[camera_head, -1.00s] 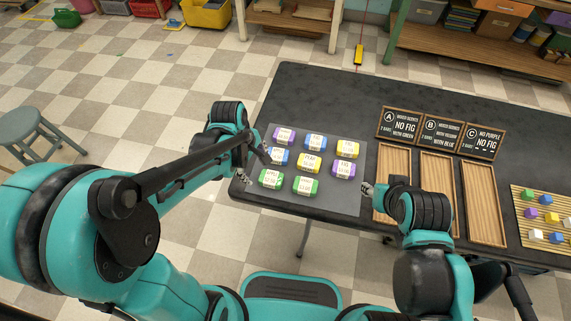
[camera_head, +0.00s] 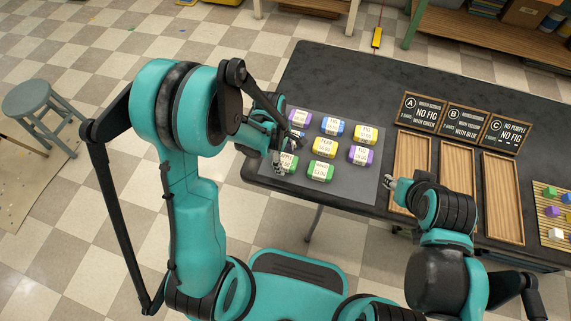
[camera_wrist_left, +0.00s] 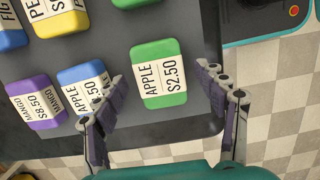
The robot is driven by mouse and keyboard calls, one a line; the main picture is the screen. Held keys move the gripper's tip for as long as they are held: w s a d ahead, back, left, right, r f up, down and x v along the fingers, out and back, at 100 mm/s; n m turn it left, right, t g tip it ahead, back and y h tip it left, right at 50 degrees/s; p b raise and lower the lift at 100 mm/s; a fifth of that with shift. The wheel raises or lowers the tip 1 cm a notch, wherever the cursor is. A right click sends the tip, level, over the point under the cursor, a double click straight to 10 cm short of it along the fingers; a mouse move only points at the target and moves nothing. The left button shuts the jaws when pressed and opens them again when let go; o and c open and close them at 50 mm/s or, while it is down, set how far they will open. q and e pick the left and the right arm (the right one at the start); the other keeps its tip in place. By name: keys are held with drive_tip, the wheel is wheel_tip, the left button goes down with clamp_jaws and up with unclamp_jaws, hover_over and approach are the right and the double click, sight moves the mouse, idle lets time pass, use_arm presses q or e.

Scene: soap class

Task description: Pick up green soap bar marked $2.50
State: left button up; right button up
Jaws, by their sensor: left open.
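The green soap bar labelled APPLE $2.50 (camera_wrist_left: 172,99) lies on the grey mat in the left wrist view. It also shows in the head view (camera_head: 290,164), partly hidden by my left gripper. My left gripper (camera_head: 286,152) is open above it. In the left wrist view the gripper's fingers (camera_wrist_left: 160,78) stand apart on either side of the bar, with gaps to it. My right gripper (camera_head: 390,184) is by the mat's right edge, away from the bar; its jaw opening is too small to judge.
A blue apple bar (camera_wrist_left: 83,78) and a purple mango bar (camera_wrist_left: 37,103) lie close left of the green bar. Another green bar (camera_head: 321,172) lies to its right. Wooden trays (camera_head: 457,190) and signs (camera_head: 465,121) fill the table's right. The table's rear is clear.

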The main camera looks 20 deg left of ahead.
use_arm(q)
drive_tip(key=c, duration=1.3)
drive_tip(key=shift+c, duration=0.2)
